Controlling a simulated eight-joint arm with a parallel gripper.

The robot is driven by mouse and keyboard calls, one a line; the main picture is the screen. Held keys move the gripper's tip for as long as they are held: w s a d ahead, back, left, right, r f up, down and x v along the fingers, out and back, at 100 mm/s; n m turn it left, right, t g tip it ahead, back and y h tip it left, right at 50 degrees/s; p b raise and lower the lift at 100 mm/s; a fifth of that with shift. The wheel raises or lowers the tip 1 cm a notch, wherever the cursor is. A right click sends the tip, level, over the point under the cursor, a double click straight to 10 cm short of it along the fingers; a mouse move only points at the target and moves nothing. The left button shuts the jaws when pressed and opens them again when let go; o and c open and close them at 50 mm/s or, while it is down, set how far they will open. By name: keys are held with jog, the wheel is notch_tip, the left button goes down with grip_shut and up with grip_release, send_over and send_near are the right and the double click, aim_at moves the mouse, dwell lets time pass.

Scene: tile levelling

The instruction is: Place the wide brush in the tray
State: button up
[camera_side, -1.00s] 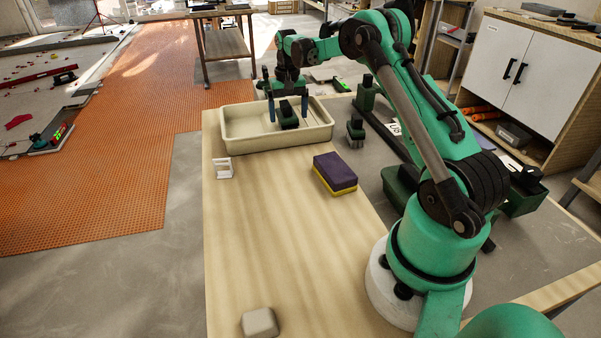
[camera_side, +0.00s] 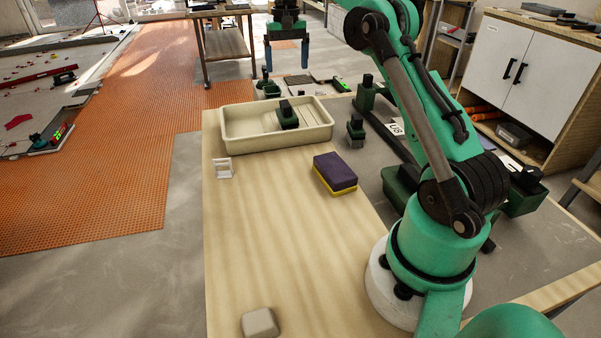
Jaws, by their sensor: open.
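My gripper (camera_side: 287,66) is raised well above and beyond the tray. Its two blue-tipped fingers point down, apart, with nothing between them. It is clear of the brush.
A smaller green brush (camera_side: 355,133) stands right of the tray. A purple and yellow sponge (camera_side: 335,173), a small white bracket (camera_side: 223,168) and a beige block (camera_side: 260,323) sit on the wooden board (camera_side: 270,230). The board's middle is clear. Green tools (camera_side: 267,88) lie behind the tray.

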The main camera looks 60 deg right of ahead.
jog(key=s+a+r+n+t+h, duration=0.1)
jog(key=a+r+n+t, duration=0.3)
jog(key=a, duration=1)
jog(key=s+a+f+n+t, duration=0.1)
jog(key=s+a+f+n, duration=0.1)
jog(key=s+a, duration=0.3)
jog(key=s+a+f+n+t+y, duration=0.1)
jog(key=s+a+f+n+t, duration=0.1)
jog(key=s+a+f, duration=0.3)
jog(key=shift+s+a+f+n, duration=0.15)
jog(key=shift+s+a+n, duration=0.3)
jog(key=shift+a, duration=0.6)
